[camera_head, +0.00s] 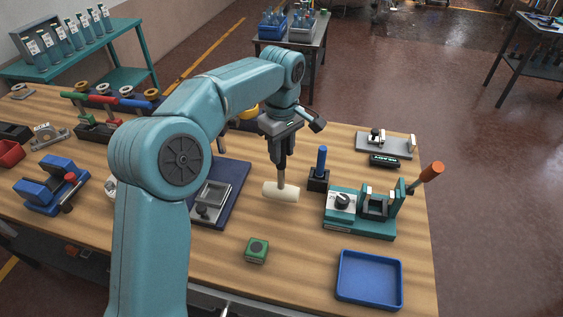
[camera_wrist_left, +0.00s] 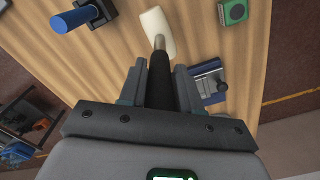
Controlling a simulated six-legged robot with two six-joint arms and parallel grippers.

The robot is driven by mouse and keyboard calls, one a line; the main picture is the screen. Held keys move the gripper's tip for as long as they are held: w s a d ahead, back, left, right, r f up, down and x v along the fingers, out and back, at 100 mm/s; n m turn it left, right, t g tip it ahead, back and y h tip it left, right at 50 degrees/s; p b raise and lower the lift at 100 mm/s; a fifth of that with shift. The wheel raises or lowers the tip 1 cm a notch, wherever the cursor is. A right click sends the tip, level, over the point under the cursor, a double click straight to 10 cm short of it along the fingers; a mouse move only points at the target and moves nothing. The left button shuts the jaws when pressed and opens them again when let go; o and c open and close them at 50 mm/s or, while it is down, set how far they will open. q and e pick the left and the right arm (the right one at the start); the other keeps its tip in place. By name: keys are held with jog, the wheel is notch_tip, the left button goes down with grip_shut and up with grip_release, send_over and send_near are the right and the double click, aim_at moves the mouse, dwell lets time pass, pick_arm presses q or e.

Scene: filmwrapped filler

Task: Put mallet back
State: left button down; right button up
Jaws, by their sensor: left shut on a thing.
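The mallet has a cream cylindrical head (camera_head: 281,192) and a dark handle with a pale metal neck. My left gripper (camera_head: 281,160) is shut on the handle, with the head hanging below it, low over the wooden bench. I cannot tell whether the head touches the bench. In the left wrist view the mallet's head (camera_wrist_left: 155,28) points away from the fingers (camera_wrist_left: 160,88), and the dark handle lies between them. A black block holding a blue-handled tool (camera_head: 321,160) stands just right of the mallet head. My right gripper is not in view.
A teal fixture (camera_head: 362,222) with an orange-handled part stands to the right. A blue tray (camera_head: 370,279) is at front right, and a small green box (camera_head: 256,250) is at front centre. A dark blue plate (camera_head: 232,177) lies left of the mallet. Bare wood surrounds the green box.

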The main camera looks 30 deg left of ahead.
pick_arm(q)
jog(key=f, duration=0.3)
jog(key=shift+a+f, duration=0.2)
jog(key=shift+f, duration=0.25)
jog(key=shift+d, duration=0.15)
jog(key=shift+f, duration=0.15)
jog(key=c, duration=0.8)
grip_release()
notch_tip(320, 180, up, 12)
jog(key=shift+r+p, duration=0.2)
jog(key=shift+p, duration=0.35)
